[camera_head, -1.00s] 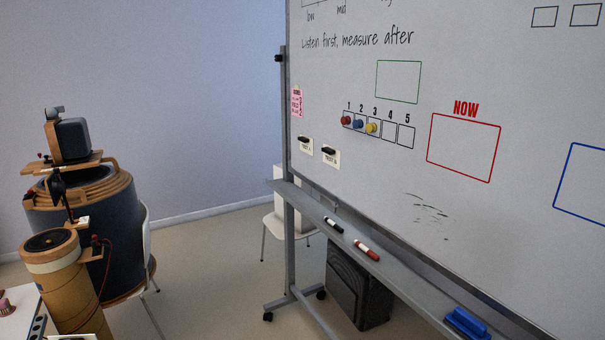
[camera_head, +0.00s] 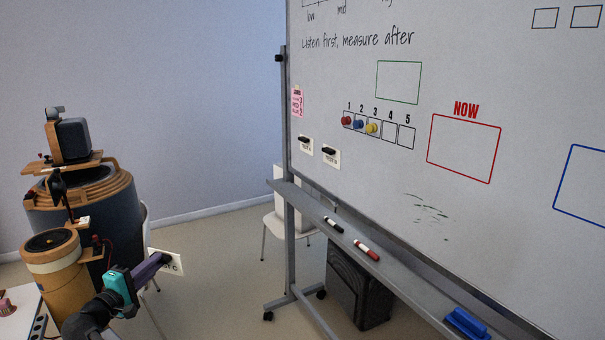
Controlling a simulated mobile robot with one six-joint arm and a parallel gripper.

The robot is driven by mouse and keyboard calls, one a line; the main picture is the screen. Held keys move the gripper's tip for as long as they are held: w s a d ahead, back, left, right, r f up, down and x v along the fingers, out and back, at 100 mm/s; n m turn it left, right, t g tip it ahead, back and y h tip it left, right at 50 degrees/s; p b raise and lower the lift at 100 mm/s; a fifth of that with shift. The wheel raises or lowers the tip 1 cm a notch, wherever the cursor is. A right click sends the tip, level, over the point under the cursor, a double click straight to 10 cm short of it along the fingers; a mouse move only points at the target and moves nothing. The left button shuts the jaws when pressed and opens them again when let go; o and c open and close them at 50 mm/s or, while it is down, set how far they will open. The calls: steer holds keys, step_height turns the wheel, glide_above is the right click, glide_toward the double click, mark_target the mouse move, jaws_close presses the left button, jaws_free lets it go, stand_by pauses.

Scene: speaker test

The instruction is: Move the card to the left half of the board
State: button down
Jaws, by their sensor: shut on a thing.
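My gripper (camera_head: 160,259) is at the lower left, shut on a white card (camera_head: 174,268). The card has dark lettering ending in C, partly hidden by the purple gripper parts. It is held in the air, left of the whiteboard (camera_head: 400,185) and apart from it. The board's left half bears two similar white cards with black clips, one card (camera_head: 306,149) near the left edge and another card (camera_head: 331,160) to its right.
The board's tray (camera_head: 400,279) holds a black marker (camera_head: 334,224), a red marker (camera_head: 367,250) and a blue eraser (camera_head: 467,323). Numbered boxes (camera_head: 405,137) hold red, blue and yellow magnets. A large round speaker (camera_head: 118,215) and a tan cylinder (camera_head: 65,285) stand left.

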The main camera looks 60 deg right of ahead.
steer(key=s+d+r+m+g, duration=0.2)
steer(key=s+d+r, duration=0.15)
steer(key=d, duration=0.55)
steer(key=s+d+r+m+g, duration=0.1)
steer(key=s+d+r+g, duration=0.3)
steer(key=d, duration=0.5)
steer(key=s+d+r+m+g, duration=0.1)
steer(key=s+d+r+m, duration=0.1)
steer(key=s+d, duration=0.45)
steer(key=s+d+r+m+g+y, duration=0.1)
steer(key=s+d+r, duration=0.4)
steer(key=s+d, duration=0.5)
steer(key=s+d+r+m+g+y, duration=0.1)
steer(key=s+d+r+g, duration=0.3)
steer(key=s+d, duration=0.7)
steer(key=shift+r+m+g+y+p, duration=0.35)
steer(key=shift+m+g, duration=0.25)
steer(key=shift+m, duration=0.3)
steer(key=shift+s+d, duration=0.1)
steer(key=shift+s, duration=0.05)
steer(key=x, duration=0.7)
steer(key=shift+d, duration=0.2)
steer(key=shift+s+d, duration=0.45)
steer(key=shift+d, duration=0.05)
